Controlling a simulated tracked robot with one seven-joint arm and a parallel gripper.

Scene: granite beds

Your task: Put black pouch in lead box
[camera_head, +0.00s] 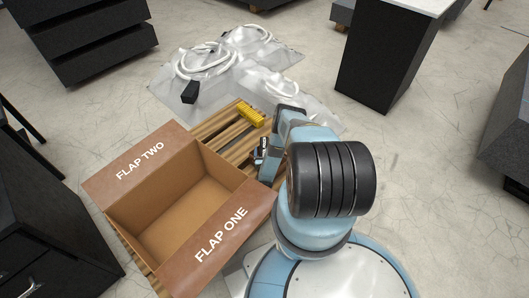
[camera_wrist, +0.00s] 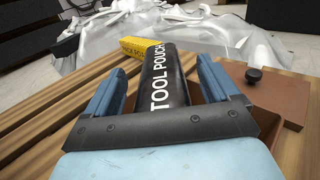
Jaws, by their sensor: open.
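A black pouch (camera_wrist: 165,85) marked "TOOL POUCH" lies on the slatted wooden surface in the wrist view. It is between the spread fingers of my gripper (camera_wrist: 158,68), with gaps beside it. In the head view my gripper (camera_head: 262,160) is low over the slats, right of the open box, and my arm hides much of the pouch. The only open box in view is a brown box (camera_head: 206,192). Its flaps read "FLAP ONE" and "FLAP TWO" and are folded outward; it looks empty. No lead marking shows on it.
Clear plastic sheeting with white hose (camera_head: 205,65) lies behind. Dark cabinets stand around.

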